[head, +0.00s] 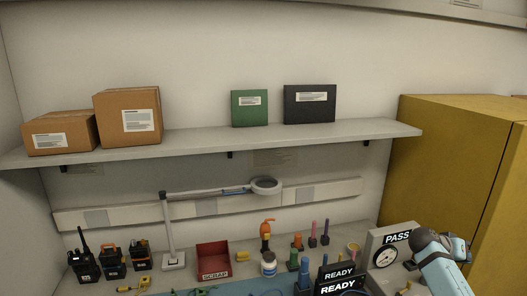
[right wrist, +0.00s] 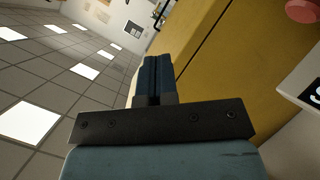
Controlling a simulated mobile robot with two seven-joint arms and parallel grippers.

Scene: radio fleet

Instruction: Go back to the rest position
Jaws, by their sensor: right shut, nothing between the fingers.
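In the right wrist view my right gripper (right wrist: 152,68) has its two dark blue fingers pressed together, with nothing between them. It points past the yellow cabinet (right wrist: 215,60), with the tiled ceiling behind, and touches nothing that I can see. In the head view part of my right arm, light blue and dark grey, shows at the lower right, in front of the bench and beside the PASS gauge (head: 386,256). My left gripper is not in either view.
A shelf (head: 210,142) with brown boxes (head: 128,117) and green and black boxes spans the wall. A yellow cabinet (head: 446,160) stands right.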

